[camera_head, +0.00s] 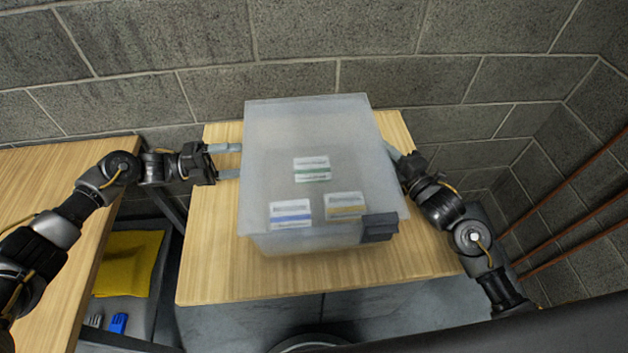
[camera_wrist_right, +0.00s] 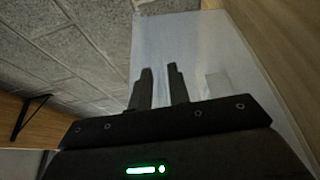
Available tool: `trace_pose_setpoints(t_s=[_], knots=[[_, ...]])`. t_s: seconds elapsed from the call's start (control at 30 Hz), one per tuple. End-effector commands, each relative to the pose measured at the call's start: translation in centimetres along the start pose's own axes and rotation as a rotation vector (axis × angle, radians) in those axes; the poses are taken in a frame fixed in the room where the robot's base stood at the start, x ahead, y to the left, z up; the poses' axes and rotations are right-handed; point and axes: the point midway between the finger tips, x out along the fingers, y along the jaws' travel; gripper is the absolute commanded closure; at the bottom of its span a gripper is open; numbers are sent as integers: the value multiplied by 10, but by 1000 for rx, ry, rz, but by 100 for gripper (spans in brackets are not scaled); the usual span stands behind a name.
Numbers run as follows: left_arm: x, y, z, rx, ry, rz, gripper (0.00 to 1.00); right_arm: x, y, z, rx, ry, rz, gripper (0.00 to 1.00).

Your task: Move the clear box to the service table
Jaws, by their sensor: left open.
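The clear box (camera_head: 270,125) is a large translucent bin with a dark block at its front right corner. It appears to stand on a light wooden table (camera_head: 215,275) in the middle of the head view. My left gripper (camera_head: 230,160) is open, its two fingers pointing at the box's left wall; I cannot tell if they touch. My right gripper (camera_head: 390,150) is at the box's right side, its fingertips partly hidden by the box. In the right wrist view its two fingers (camera_wrist_right: 162,88) stand apart in front of the box wall (camera_wrist_right: 165,40).
Three labelled packs, green (camera_head: 312,169), blue (camera_head: 290,215) and yellow (camera_head: 345,206), show through the box. Another wooden table (camera_head: 30,170) stands at left, with a yellow cloth (camera_head: 128,262) and a blue item (camera_head: 118,323) below. A block wall (camera_head: 300,40) closes the back; pipes (camera_head: 575,205) run at right.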

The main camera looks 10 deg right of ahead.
Motion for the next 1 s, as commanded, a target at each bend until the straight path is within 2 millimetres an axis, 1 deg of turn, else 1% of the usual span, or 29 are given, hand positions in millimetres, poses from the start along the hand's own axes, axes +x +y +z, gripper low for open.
trace_pose_setpoints(t_s=[0.23,0.37,0.4,0.77,1.0], knots=[[0,0,0,0,0,0,30,0,0,0,0,0,0,82],[0,0,0,0,0,0,47,0,0,0,0,0,0,99],[0,0,0,0,0,0,52,0,0,0,0,0,0,100],[0,0,0,0,-1,1,99,0,0,0,0,0,0,100],[0,0,0,0,-1,1,100,0,0,0,0,0,-1,100]])
